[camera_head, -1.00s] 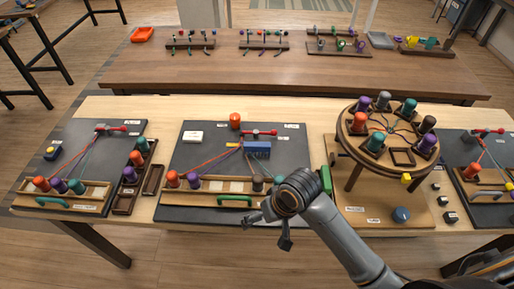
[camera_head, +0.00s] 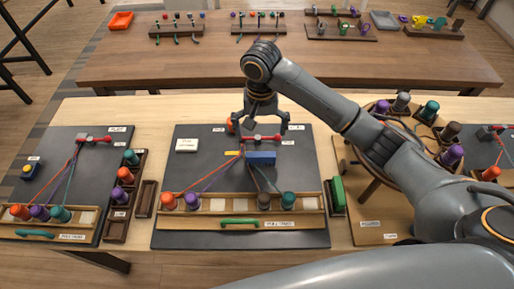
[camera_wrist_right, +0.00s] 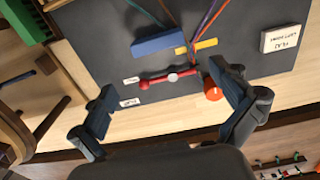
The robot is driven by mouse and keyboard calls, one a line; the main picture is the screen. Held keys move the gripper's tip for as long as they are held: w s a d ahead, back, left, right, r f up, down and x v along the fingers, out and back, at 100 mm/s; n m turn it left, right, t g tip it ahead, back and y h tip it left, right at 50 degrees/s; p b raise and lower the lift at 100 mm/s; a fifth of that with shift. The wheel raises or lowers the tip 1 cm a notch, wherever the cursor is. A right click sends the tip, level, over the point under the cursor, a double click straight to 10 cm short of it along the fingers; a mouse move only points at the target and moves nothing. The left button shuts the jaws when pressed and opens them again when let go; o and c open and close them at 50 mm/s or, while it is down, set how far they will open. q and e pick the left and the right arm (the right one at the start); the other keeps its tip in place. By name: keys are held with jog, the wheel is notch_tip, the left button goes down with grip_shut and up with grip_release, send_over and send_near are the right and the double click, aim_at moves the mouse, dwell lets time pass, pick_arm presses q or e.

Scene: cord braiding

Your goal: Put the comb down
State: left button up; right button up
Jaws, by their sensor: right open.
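My right gripper (camera_head: 259,128) is open over the back edge of the middle dark mat. In the right wrist view its fingers (camera_wrist_right: 171,105) are spread with nothing held between them. An orange knob-like piece (camera_wrist_right: 213,94) lies close to one finger, near a red-handled lever (camera_wrist_right: 165,78). A green block (camera_head: 338,194) sits in a narrow wooden holder right of the middle board; it may be the comb, but I cannot see teeth. My left gripper is not in view.
Several coloured bobbins stand along the wooden rack (camera_head: 240,204) at the mat's front. A round braiding stand (camera_head: 375,160) is at right, partly behind my arm. A white label block (camera_head: 187,145) lies on the mat. Racks stand on the back table (camera_head: 180,65).

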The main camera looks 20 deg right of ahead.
aim_at(261, 154)
jog(key=f, duration=0.3)
jog(key=s+f, duration=0.1)
jog(key=f, duration=0.2)
jog(key=shift+s+p, duration=0.15)
jog(key=shift+p, duration=0.15)
notch_tip(261, 154, down, 3)
jog(key=shift+p, duration=0.5)
notch_tip(261, 154, down, 2)
jog(key=shift+f, duration=0.65)
jog(key=shift+c, duration=0.2)
jog(key=c, duration=1)
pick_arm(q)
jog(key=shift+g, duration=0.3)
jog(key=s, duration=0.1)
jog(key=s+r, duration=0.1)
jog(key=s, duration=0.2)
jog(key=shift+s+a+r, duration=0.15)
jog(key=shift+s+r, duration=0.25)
pick_arm(e)
jog(key=shift+c, duration=0.4)
